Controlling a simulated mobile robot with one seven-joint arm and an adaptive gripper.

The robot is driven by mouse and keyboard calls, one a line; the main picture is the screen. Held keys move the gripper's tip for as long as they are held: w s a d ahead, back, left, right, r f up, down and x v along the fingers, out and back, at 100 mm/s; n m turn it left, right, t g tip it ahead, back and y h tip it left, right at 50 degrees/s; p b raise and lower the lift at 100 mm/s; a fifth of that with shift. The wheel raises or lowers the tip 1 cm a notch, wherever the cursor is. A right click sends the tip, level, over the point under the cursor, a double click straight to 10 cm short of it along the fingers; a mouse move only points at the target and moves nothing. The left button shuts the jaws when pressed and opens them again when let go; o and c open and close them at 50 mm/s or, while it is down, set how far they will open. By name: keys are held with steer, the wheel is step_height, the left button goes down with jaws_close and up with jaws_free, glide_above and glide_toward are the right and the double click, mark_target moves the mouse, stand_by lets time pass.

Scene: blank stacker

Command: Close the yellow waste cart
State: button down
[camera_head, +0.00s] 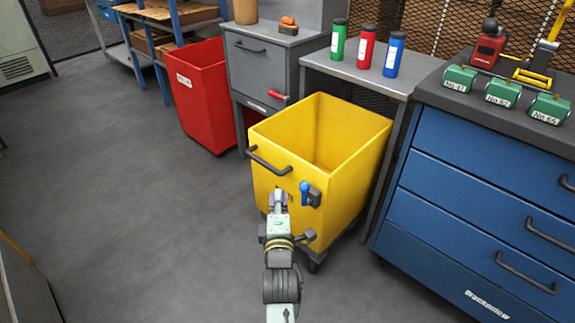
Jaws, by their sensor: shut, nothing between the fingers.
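The yellow waste cart (270,187) stands on the floor in the middle of the view, partly under a grey side table. Its top is open and I see its empty-looking inside. A dark bar handle (269,161) is on its front near the rim. A blue-knobbed lever (305,192) on a dark bracket is at the right of the front. My gripper (278,196) is shut and empty, in front of the cart's front face, below the handle and left of the lever. I cannot tell whether it touches the cart.
A red cart (199,95) stands at the back left beside a grey cabinet (262,68). Green, red and blue canisters stand on the side table (360,75). A blue drawer unit (480,190) is close on the right. The floor (130,210) on the left is clear.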

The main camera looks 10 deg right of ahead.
steer(key=w+d, duration=0.1)
steer(key=w, duration=0.3)
steer(key=w+d+p, duration=0.1)
steer(key=w+d, duration=0.1)
steer(key=w, duration=0.2)
steer(key=w+d+p, duration=0.1)
steer(key=w, duration=0.3)
steer(key=shift+w+d, duration=0.1)
steer(key=shift+d, duration=0.1)
